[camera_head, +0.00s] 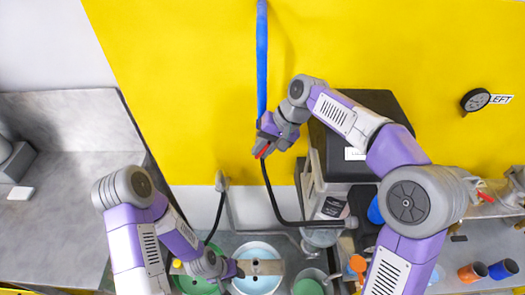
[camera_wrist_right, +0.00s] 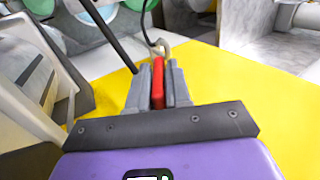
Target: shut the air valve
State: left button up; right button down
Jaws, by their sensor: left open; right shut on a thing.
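The air valve's red lever (camera_head: 262,153) shows at the lower end of the blue air pipe (camera_head: 262,55) on the yellow wall. My right gripper (camera_head: 268,140) is at the valve and is shut on the lever. In the right wrist view the red lever (camera_wrist_right: 158,82) stands between the two grey fingers. The valve body is mostly hidden by the gripper, so I cannot tell the lever's angle to the pipe. My left gripper (camera_head: 236,268) is open, low down over the pale blue drum (camera_head: 257,283).
A black hose (camera_head: 272,195) runs down from the valve and bends right. A grey fitting (camera_head: 221,181) with another hose is to the left. A black box (camera_head: 375,105) stands right of the valve, behind my right arm. A black knob (camera_head: 475,100) is by the "LEFT" sign.

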jog(key=shift+y+b, duration=0.45)
jog(key=shift+y, duration=0.25)
jog(key=c, duration=1.1)
grip_release()
jog(key=shift+s+d, duration=0.1)
jog(key=shift+c, duration=0.2)
jog(key=v, duration=0.7)
jog(key=shift+d+r, duration=0.2)
jog(key=shift+r, duration=0.1)
